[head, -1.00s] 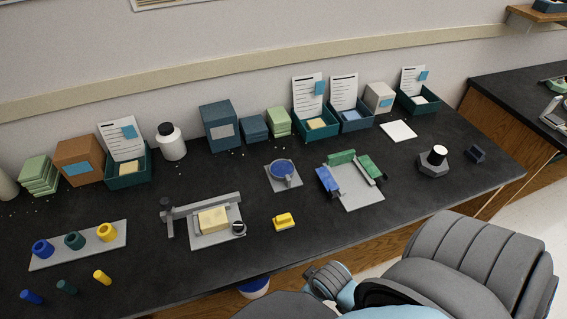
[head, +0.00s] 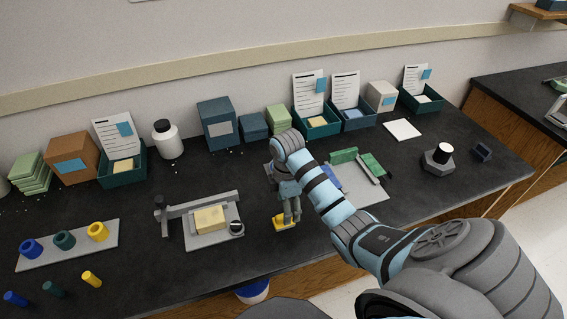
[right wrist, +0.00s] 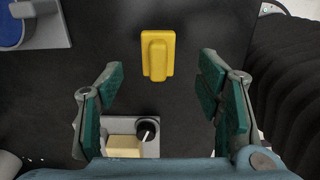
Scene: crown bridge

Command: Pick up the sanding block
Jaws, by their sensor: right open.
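The sanding block is most likely the small yellow block with a raised grip (head: 284,224), lying on the black bench near its front edge. It also shows in the right wrist view (right wrist: 158,55), whole and untouched. My right gripper (head: 290,213) is above it, pointing down, and hides part of it in the head view. In the right wrist view the right gripper (right wrist: 160,95) is open and empty, its green pads wide apart, with the yellow block between and beyond them. My left gripper is not in view.
A grey fixture (head: 190,241) holding a pale yellow block (head: 209,219) stands left of the yellow block. A grey tray with green and blue pieces (head: 372,193) is to the right, partly behind my arm. Bins and boxes line the wall.

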